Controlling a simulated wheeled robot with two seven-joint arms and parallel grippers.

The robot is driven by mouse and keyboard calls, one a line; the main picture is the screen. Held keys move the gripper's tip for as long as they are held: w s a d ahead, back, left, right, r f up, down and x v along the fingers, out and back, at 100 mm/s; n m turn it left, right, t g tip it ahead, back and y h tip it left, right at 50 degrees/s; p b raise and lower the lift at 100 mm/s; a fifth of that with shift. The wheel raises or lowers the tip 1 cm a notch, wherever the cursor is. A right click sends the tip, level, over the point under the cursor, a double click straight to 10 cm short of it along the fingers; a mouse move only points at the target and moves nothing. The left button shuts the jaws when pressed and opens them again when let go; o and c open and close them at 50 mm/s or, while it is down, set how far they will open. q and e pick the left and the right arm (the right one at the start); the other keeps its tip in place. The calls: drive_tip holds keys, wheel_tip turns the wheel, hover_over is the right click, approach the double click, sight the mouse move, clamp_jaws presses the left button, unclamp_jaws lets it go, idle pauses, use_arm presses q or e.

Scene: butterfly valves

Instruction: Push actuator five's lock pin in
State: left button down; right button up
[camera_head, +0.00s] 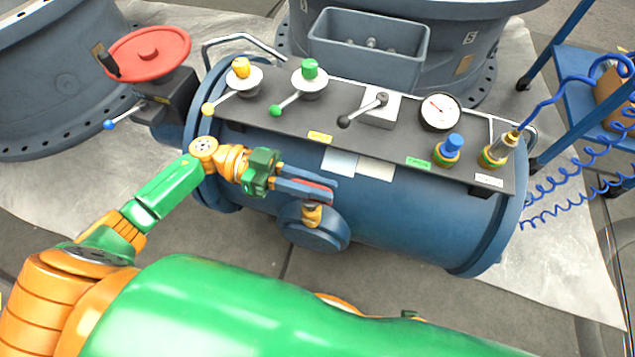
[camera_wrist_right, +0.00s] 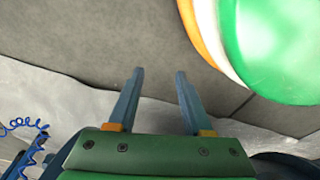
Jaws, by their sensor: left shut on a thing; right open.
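My left gripper (camera_head: 331,190) is shut on a small red part (camera_head: 316,183) in front of the blue cylinder (camera_head: 400,215). The fingers hide much of this part. A brass-coloured piece (camera_head: 312,214) shows just below, above a round blue boss (camera_head: 318,238) on the cylinder's side. I cannot tell which part is actuator five's lock pin; the labels are too small to read. My right gripper (camera_wrist_right: 158,76) is open and empty in the right wrist view, with floor and pale sheet beyond it. It cannot be made out in the head view.
The dark panel (camera_head: 345,118) carries a yellow knob (camera_head: 241,68), a green knob (camera_head: 309,69), a black-tipped lever (camera_head: 362,108), a gauge (camera_head: 440,112) and a blue knob (camera_head: 452,143). A red handwheel (camera_head: 148,54) stands left, a grey bin (camera_head: 368,44) behind, blue coiled hoses (camera_head: 575,185) right.

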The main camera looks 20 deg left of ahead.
use_arm(q)
drive_tip(key=shift+f, duration=0.1)
use_arm(e)
drive_tip(key=shift+s+f, duration=0.1)
idle(0.5)
use_arm(q)
wheel_tip(320, 180, down, 4)
drive_tip(key=b, duration=0.2)
drive_tip(key=shift+b, duration=0.35)
drive_tip(key=shift+s, duration=0.15)
use_arm(e)
drive_tip(key=w+r, duration=0.1)
drive_tip(key=w+a+r, duration=0.1)
drive_tip(key=w, duration=0.1)
drive_tip(key=shift+w+a+r, duration=0.15)
drive_tip(key=shift+r, duration=0.25)
use_arm(q)
drive_tip(key=c, duration=0.9)
unclamp_jaws()
drive_tip(key=shift+a, duration=0.1)
